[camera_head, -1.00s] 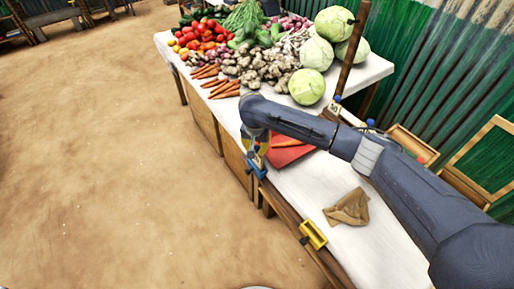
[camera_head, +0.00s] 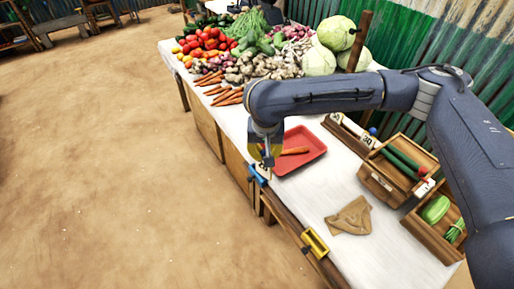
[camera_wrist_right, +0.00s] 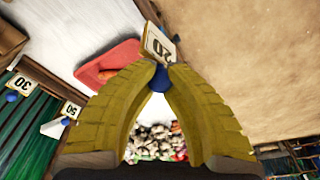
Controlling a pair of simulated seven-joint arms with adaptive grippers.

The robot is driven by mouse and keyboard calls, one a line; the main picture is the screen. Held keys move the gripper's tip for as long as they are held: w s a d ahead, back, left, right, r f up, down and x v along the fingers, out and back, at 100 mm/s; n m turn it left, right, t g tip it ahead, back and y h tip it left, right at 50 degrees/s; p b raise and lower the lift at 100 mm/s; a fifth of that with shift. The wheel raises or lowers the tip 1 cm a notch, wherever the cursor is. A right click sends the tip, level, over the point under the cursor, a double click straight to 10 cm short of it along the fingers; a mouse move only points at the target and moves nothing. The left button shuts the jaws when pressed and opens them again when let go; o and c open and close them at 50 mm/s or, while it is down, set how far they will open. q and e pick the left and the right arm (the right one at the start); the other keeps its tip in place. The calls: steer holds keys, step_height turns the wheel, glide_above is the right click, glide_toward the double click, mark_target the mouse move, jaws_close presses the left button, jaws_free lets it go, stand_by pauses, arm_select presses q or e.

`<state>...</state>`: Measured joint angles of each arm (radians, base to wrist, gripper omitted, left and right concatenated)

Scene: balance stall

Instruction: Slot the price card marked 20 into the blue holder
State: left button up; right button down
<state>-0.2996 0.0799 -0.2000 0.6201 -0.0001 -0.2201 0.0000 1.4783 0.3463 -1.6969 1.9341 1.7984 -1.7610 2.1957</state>
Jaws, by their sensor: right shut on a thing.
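The price card marked 20 (camera_wrist_right: 158,43) is at the fingertips of my right gripper (camera_wrist_right: 160,72) in the wrist view, with a blue knob (camera_wrist_right: 158,80) between the yellow fingers. In the head view the right gripper (camera_head: 266,160) is shut and points down at the table's front edge. The blue holder (camera_head: 258,177) is fixed on that edge, just below the fingertips. A small pale part of the card (camera_head: 265,171) shows there, close to the holder. I cannot tell whether the card is in the slot. My left gripper is not in view.
A red tray (camera_head: 312,142) with a carrot lies beside the gripper. A yellow holder (camera_head: 315,243) sits farther along the edge. A crumpled brown bag (camera_head: 350,217), wooden crates (camera_head: 375,185) and piled vegetables occupy the table. Cards marked 30 (camera_wrist_right: 22,86) and 50 (camera_wrist_right: 71,109) stand behind.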

steer(key=s+d+r, duration=0.3)
steer(key=s+d, duration=0.3)
steer(key=s, duration=0.2)
steer(key=w+a+f, duration=0.1)
steer(key=w+a, duration=0.1)
steer(key=w+a+f, duration=0.1)
steer(key=w+a, duration=0.1)
steer(key=w, duration=0.1)
steer(key=w+a+f, duration=0.1)
steer(key=w+a, duration=0.1)
steer(key=w, duration=0.1)
steer(key=shift+a, duration=0.1)
steer(key=w+f+m, duration=0.1)
steer(key=w+f, duration=0.4)
steer(key=f, duration=0.2)
steer(key=w+a+f+m, duration=0.1)
steer(key=w+f, duration=0.4)
steer(key=f, duration=0.3)
steer(key=shift+a+m, duration=0.15)
steer(key=shift+m, duration=0.15)
steer(key=c, duration=0.7)
jaws_free()
steer(key=shift+c, duration=0.2)
